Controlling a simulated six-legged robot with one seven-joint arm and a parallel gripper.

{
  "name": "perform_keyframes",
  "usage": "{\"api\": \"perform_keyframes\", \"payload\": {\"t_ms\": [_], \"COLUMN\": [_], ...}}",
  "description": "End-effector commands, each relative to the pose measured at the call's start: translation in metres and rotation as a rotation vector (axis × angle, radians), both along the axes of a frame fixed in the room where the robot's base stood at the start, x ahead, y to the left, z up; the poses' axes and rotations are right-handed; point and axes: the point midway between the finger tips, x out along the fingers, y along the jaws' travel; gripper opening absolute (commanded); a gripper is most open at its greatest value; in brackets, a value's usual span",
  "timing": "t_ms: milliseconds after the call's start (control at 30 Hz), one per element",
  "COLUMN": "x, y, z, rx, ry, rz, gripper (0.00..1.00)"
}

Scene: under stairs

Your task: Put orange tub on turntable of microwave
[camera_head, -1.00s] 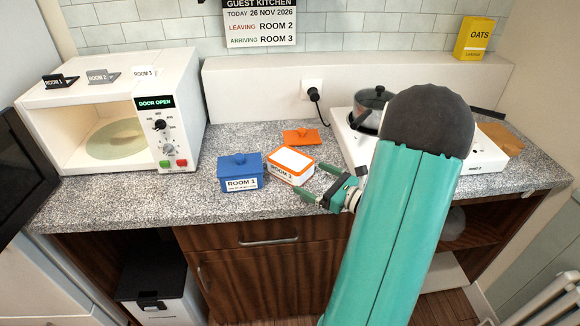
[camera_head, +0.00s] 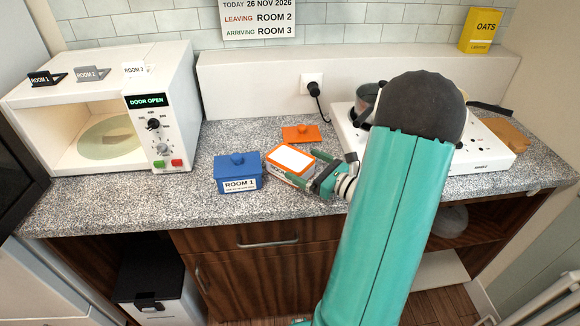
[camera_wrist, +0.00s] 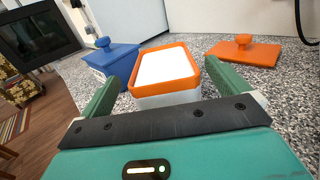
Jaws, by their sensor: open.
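The orange tub (camera_head: 289,164) is a white-sided box with an orange rim, lidless, its inside white. It stands on the counter right of a blue lidded tub (camera_head: 238,172). My gripper (camera_head: 299,167) is open, its green fingers reaching toward the tub from the right. In the wrist view the orange tub (camera_wrist: 165,70) lies ahead, between and slightly beyond the fingers (camera_wrist: 165,85); I cannot tell whether they touch it. The orange lid (camera_head: 300,134) lies flat behind the tub. The microwave (camera_head: 172,90) is open at the left, with its pale round turntable (camera_head: 108,138) empty inside.
A white hob (camera_head: 480,155) with a dark pot (camera_head: 366,98) stands at the right. A plug and cable (camera_head: 314,90) hang from the back ledge. Speckled counter (camera_head: 150,195) is clear in front of the microwave. Room tags (camera_head: 92,73) stand on top of it.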

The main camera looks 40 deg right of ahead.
Motion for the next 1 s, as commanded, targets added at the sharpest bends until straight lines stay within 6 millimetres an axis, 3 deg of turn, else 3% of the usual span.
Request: {"api": "perform_keyframes", "payload": {"t_ms": [300, 567, 867, 1000], "x": [0.044, 0.049, 0.049, 0.049], "y": [0.006, 0.005, 0.005, 0.005], "z": [-0.003, -0.003, -0.002, -0.002], "rx": [0.000, 0.000, -0.001, -0.001], "ry": [0.000, 0.000, -0.001, -0.001], "rz": [0.003, 0.001, 0.001, 0.001], "gripper": [1.00, 0.98, 0.41, 0.41]}}
